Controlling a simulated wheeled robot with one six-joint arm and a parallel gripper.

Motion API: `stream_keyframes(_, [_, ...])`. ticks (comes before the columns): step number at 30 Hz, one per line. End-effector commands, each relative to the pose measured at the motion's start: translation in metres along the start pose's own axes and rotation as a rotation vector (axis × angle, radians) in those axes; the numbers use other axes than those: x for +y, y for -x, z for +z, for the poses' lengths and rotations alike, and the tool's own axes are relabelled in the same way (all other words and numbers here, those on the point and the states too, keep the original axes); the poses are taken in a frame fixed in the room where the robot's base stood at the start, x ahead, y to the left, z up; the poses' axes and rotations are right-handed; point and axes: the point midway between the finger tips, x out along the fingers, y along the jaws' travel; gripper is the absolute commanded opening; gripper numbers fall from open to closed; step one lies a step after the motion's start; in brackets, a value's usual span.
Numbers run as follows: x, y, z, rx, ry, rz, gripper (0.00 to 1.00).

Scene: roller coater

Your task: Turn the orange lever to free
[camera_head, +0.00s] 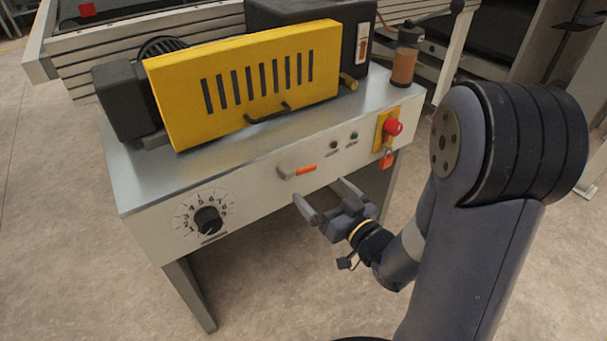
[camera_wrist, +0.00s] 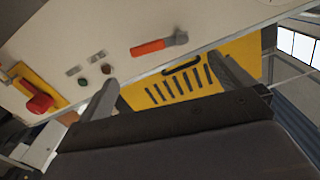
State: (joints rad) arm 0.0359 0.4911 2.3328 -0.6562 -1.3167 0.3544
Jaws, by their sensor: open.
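The orange lever (camera_head: 305,170) is on the front panel of the machine, with a grey metal hub at its left end and the orange grip pointing right, slightly upward. In the wrist view the orange lever (camera_wrist: 149,48) shows near the top, ahead of the fingers, with its hub to the right. My gripper (camera_head: 325,196) is open and empty, in front of the panel and a little below and right of the lever. It does not touch the lever. Both fingers of my gripper (camera_wrist: 168,84) show in the wrist view. Any marking for the free position is not readable.
On the panel are a black dial (camera_head: 208,220) at left, two small indicator buttons (camera_head: 343,140) and a red emergency stop (camera_head: 393,127) on a yellow plate with a red padlock (camera_head: 387,160). A yellow slotted guard (camera_head: 245,85) stands on top. Floor in front is clear.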

Motion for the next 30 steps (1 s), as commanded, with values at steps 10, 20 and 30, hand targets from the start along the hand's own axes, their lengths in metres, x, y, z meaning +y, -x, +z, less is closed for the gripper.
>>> stream_keyframes(10, [0.0, -0.06, 0.001, 0.001, 0.001, 0.0, 1.0])
stream_keyframes(20, [0.0, -0.073, 0.0, -0.001, 0.0, 0.002, 1.0])
stream_keyframes(30, [0.0, -0.073, 0.0, 0.0, 0.0, 0.002, 0.83])
